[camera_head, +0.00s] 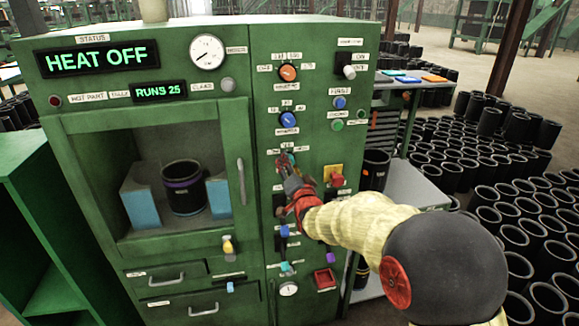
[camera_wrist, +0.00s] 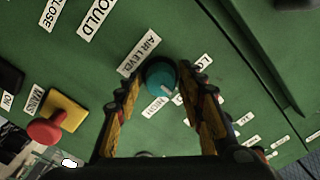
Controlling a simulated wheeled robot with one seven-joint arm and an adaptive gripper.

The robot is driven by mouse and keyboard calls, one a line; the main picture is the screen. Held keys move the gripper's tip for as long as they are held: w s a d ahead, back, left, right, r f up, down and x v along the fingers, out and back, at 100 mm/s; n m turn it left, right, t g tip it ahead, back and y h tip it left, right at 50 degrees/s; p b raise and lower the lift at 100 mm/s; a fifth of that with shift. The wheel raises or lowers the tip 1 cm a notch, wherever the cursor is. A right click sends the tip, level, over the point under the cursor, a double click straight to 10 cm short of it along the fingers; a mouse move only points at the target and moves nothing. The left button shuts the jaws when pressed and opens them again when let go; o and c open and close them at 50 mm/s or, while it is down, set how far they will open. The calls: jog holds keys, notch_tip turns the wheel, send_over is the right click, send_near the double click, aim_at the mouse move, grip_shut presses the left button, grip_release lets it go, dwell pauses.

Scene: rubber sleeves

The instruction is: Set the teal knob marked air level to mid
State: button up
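The teal knob (camera_wrist: 160,74) is on the green panel in the wrist view, beside a label reading AIR LEVEL (camera_wrist: 139,53). A pale pointer mark shows near its lower right edge. Small labels sit around it, partly unreadable or hidden by my fingers. My gripper (camera_wrist: 164,84) is open, with one finger on each side of the knob; I cannot tell whether either touches it. In the head view my gripper (camera_head: 285,168) is at the panel and partly covers the teal knob (camera_head: 291,158).
A blue knob (camera_head: 288,120) and an orange knob (camera_head: 288,73) are above on the same panel. A red mains knob (camera_wrist: 45,131) on a yellow plate is nearby. The oven door handle (camera_head: 241,182) stands out to the left. Black sleeves crowd the floor at right.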

jog(key=shift+o, duration=0.8)
jog(key=v, duration=1.2)
